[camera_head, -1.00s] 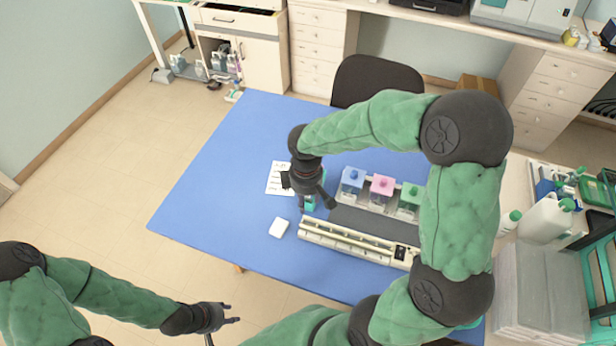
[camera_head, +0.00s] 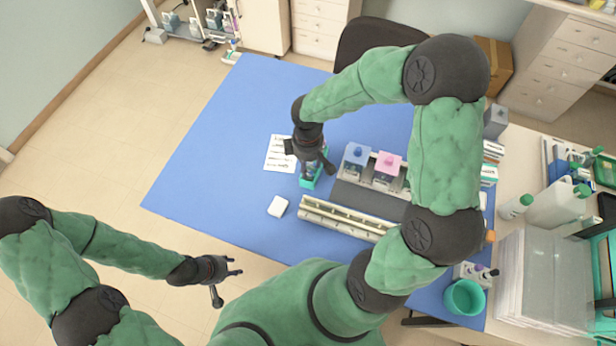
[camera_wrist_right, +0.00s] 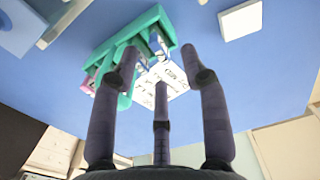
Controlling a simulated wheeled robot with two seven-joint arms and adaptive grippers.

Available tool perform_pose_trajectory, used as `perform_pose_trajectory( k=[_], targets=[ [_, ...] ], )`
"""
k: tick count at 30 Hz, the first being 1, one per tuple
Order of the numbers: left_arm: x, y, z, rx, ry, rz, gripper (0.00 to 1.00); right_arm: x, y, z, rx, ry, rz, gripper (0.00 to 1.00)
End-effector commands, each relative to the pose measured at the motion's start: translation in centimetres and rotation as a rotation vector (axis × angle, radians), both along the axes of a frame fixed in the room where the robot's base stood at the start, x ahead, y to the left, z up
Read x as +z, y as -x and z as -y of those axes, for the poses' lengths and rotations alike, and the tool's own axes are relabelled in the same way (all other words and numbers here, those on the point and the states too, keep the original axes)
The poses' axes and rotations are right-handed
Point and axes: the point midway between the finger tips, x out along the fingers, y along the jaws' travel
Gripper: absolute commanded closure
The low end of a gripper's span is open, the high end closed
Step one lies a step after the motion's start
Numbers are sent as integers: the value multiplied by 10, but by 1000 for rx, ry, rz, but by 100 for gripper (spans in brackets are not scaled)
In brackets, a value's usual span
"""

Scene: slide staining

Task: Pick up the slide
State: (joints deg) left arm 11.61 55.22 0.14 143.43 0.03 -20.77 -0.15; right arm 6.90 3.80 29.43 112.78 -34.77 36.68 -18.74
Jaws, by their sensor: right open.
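A small teal slide rack (camera_head: 309,182) stands on the blue table, mostly under my right gripper (camera_head: 318,170). In the right wrist view the teal rack (camera_wrist_right: 108,52) is just beyond the fingertips, left of centre. A slide with a pale, glassy look (camera_wrist_right: 158,43) appears to stand in it, partly hidden; its outline is hard to make out. My right gripper (camera_wrist_right: 160,62) has its fingers spread and nothing between them. I cannot tell whether a finger touches the rack. My left gripper (camera_head: 228,280) is open and empty, low in front of the table, away from the rack.
A white sheet (camera_head: 280,153) lies left of the rack, and a small white block (camera_head: 277,206) in front. A blue jar (camera_head: 357,158) and a pink jar (camera_head: 388,164) stand right, behind a long cream tray (camera_head: 335,213). The table's left part is clear.

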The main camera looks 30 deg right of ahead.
Motion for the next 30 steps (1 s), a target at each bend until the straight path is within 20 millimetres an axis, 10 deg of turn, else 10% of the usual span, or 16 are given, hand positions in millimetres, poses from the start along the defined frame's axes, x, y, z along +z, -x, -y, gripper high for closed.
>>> perform_pose_trajectory(
  k=[17, 22, 30],
  targets=[
    [-8, 0, 0, 0, 0, 0, 60, -45, -2, 3, -1, 0, 0, 55],
    [-8, 0, 0, 0, 0, 0, 60, -45, -2, 3, -1, 0, 0, 100],
    [-8, 0, 0, 0, 0, 0, 60, -45, -2, 3, -1, 0, 0, 100]
  ],
)
